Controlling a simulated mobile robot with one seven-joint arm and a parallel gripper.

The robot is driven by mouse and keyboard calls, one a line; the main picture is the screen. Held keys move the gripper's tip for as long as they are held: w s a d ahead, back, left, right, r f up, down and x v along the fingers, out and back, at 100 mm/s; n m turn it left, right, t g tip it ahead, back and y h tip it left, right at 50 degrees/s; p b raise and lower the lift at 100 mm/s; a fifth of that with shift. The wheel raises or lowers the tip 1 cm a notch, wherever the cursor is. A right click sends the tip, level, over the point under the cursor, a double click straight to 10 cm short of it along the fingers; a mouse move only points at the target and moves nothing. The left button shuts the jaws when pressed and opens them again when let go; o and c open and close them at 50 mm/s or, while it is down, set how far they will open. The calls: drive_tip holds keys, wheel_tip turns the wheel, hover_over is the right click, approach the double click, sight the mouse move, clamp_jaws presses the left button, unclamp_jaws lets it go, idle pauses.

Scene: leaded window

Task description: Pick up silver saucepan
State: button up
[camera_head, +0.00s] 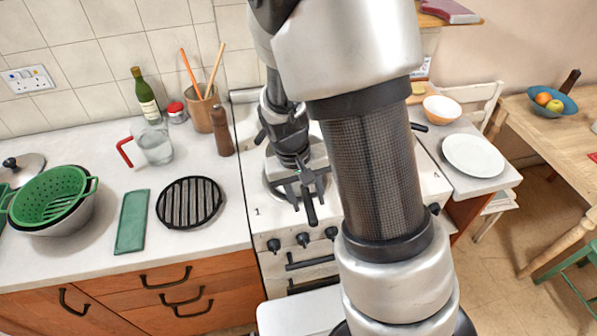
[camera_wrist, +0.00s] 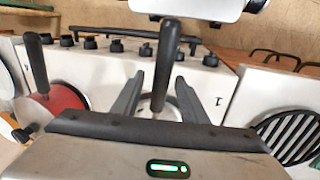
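The silver saucepan is on the stove's left side, mostly hidden by my gripper; its black handle (camera_head: 309,208) points to the stove's front. In the wrist view this handle (camera_wrist: 166,62) stands between my two fingers, with gaps at both sides. A bit of pale, round metal shows below it between the fingers. My gripper (camera_wrist: 158,85) is open, above the saucepan and around or just over the handle; I cannot tell the exact height. In the head view my gripper (camera_head: 300,186) reaches down over the stove, and my arm covers the stove's middle.
A red pan (camera_wrist: 62,102) with a black handle is on the stove, left in the wrist view. A black round grill (camera_head: 189,202), a green board (camera_head: 132,221), a pepper mill (camera_head: 222,130) and a utensil pot (camera_head: 202,108) stand on the left counter. A plate (camera_head: 473,155) lies right.

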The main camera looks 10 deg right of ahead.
clamp_jaws()
drive_tip(key=shift+w, duration=0.1)
idle(1.2)
